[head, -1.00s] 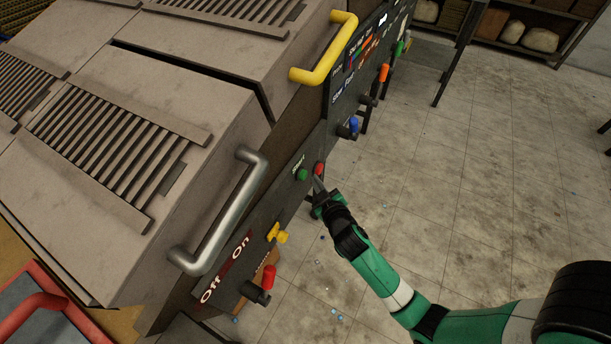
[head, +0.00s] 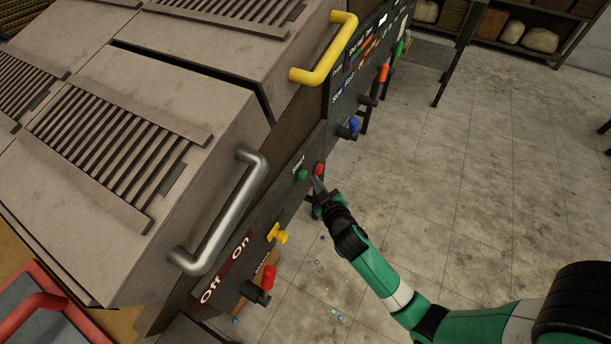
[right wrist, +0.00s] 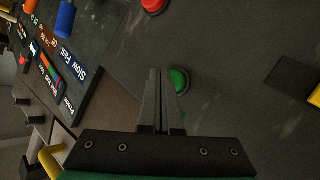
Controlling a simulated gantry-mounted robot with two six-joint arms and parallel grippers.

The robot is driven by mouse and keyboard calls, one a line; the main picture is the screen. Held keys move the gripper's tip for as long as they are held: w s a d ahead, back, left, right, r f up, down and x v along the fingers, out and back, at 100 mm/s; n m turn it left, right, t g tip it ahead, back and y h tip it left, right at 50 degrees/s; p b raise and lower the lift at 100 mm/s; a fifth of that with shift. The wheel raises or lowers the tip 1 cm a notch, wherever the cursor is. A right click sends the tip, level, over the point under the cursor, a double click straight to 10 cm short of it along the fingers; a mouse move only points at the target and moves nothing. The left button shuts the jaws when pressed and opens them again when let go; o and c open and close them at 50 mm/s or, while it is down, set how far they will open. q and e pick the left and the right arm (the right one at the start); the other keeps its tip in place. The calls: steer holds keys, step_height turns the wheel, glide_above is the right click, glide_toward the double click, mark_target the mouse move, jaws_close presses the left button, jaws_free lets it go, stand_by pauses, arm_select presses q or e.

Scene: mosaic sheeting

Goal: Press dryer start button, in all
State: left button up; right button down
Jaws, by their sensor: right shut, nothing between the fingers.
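The green start button (head: 302,175) sits on the dark front panel of the dryer (head: 285,205), under the word "Start". It also shows in the right wrist view (right wrist: 179,79), just beside the fingertips. A red button (head: 319,169) is to its right, and shows at the top of the right wrist view (right wrist: 153,4). My right gripper (head: 317,183) is shut and empty, its tips close to the panel near the two buttons. In the right wrist view its fingers (right wrist: 159,72) partly overlap the green button's edge; I cannot tell whether they touch it. My left gripper is not in view.
A yellow knob (head: 277,234) and a red-capped lever (head: 268,278) stick out lower on the panel. A grey handle (head: 222,215) and a yellow handle (head: 326,52) project above. A blue-capped lever (head: 352,127) stands further right. The tiled floor (head: 480,190) is open.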

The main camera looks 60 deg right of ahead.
steer(key=shift+w, duration=0.1)
stand_by(0.5)
steer(key=shift+w, duration=0.4)
